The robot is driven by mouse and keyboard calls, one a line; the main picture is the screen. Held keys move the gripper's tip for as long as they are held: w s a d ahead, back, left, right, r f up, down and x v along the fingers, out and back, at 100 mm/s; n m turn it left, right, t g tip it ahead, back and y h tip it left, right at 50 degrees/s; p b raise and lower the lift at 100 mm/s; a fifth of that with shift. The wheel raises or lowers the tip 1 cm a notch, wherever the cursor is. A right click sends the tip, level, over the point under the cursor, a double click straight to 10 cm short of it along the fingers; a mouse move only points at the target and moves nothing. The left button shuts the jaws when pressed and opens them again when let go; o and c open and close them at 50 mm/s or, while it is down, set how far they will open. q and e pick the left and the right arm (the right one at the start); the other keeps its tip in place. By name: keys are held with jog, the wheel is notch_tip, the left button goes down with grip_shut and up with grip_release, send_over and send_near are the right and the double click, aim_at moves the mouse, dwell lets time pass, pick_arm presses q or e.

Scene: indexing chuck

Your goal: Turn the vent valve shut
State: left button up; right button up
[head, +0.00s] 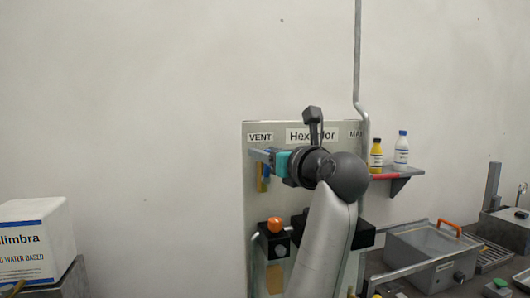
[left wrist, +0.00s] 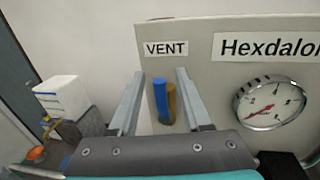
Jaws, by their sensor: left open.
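The vent valve has a blue handle (left wrist: 160,100) and a brass-coloured body (left wrist: 171,102), under the VENT label (left wrist: 166,48) on the grey panel. In the head view the valve (head: 262,178) shows partly, just below my gripper's fingers. My left gripper (head: 258,155) is at the panel's upper left, its fingers pointing at the panel. In the left wrist view my left gripper (left wrist: 159,75) is open, with one finger on each side of the blue handle. Gaps show between the handle and both fingers. The handle appears upright. My right gripper is in neither view.
A pressure gauge (left wrist: 270,105) is right of the valve. An orange knob (head: 275,225) on a black block sits lower on the panel (head: 253,215). A shelf (head: 400,178) with two bottles is at right. A white box (head: 35,240) stands far left; the wall between is bare.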

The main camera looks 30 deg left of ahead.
pick_arm(q)
jog(key=shift+c, duration=0.2)
grip_shut()
dwell(1.1)
